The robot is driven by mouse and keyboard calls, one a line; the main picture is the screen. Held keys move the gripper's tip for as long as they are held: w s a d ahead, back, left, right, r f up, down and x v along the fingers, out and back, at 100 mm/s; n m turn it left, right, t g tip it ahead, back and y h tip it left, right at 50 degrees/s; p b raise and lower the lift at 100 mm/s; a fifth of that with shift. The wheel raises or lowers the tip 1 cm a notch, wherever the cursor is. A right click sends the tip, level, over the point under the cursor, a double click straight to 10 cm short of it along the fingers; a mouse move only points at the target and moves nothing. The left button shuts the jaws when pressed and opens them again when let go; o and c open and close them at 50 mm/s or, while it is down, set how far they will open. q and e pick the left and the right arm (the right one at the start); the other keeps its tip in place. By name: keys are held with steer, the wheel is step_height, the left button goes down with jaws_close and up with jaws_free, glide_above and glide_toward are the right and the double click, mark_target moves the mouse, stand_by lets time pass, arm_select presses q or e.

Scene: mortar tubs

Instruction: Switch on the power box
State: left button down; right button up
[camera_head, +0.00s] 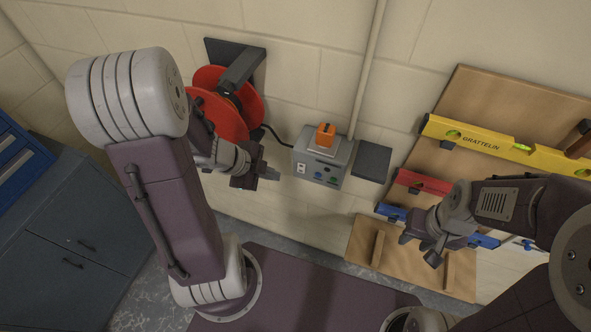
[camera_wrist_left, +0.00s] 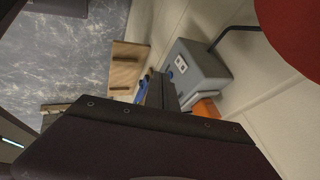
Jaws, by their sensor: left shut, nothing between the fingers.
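The power box (camera_head: 322,161) is a grey box on the wall in the middle of the head view. An orange switch lever (camera_head: 326,133) stands on its top, and a socket and small coloured parts show on its front. In the left wrist view the power box (camera_wrist_left: 198,75) is beyond the fingers, with part of the orange lever (camera_wrist_left: 205,107) showing beside them. My left gripper (camera_head: 274,175) is shut and empty, just left of the box and below the lever; I cannot tell whether it touches the box. My right gripper (camera_head: 418,247) is in front of the tool board, and its jaws look apart.
A red cable reel (camera_head: 217,117) hangs left of the box, its black cable running to the box. A grey conduit (camera_head: 367,70) rises above it, and a dark plate (camera_head: 371,161) is at its right. A wooden board with spirit levels (camera_head: 497,146) hangs further right.

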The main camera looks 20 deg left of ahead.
arm_select(q)
steer(key=b, duration=0.4)
glide_above(296, 172)
steer(key=s+d, duration=0.1)
steer(key=s, duration=0.2)
steer(key=shift+f, duration=4.35)
steer(key=shift+s, duration=0.2)
